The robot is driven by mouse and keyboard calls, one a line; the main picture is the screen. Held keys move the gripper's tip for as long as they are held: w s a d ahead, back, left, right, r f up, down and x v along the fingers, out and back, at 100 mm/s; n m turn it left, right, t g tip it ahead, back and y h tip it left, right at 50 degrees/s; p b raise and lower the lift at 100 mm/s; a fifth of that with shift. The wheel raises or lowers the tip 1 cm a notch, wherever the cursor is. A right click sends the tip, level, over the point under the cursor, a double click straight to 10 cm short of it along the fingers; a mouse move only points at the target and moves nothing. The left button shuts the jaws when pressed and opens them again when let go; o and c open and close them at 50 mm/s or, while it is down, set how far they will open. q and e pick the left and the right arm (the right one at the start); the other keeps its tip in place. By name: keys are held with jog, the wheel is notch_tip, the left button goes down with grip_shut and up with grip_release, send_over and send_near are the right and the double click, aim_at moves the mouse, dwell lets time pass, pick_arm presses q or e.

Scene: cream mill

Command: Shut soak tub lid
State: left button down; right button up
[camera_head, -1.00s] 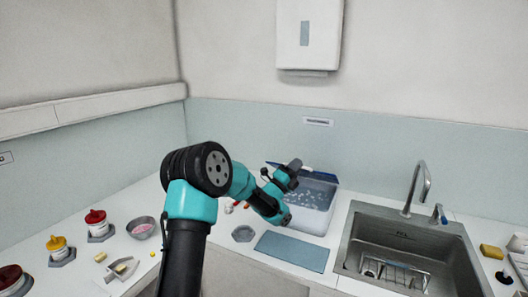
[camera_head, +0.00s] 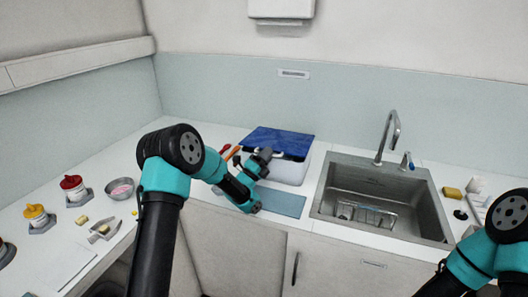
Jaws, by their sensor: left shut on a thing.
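The soak tub (camera_head: 290,172) is a white box on the counter behind the blue-grey mat. My left gripper (camera_head: 264,155) is at the lid's front edge, left of the middle, and is shut on the lid. My own arm hides the tub's front left part and the fingertips are hard to make out. My right arm shows at the lower right edge, but its gripper is out of view.
A blue-grey mat (camera_head: 283,203) lies in front of the tub. A sink (camera_head: 425,213) with a tap (camera_head: 391,134) is to the right. Red and orange tools (camera_head: 232,152) lie left of the tub. A bowl (camera_head: 119,189) and jars stand on the left counter.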

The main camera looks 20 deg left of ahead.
pick_arm(q)
jog(key=c, duration=1.4)
grip_release()
jog(key=shift+c, duration=0.2)
jog(key=shift+f, duration=0.1)
jog(key=shift+s+a+f, duration=0.15)
jog(key=shift+s+a, duration=0.05)
jog(key=shift+s, duration=0.05)
jog(key=s+a+f, duration=0.1)
jog(key=s+a, duration=0.6)
jog(key=s, duration=0.5)
jog(key=shift+c, duration=0.3)
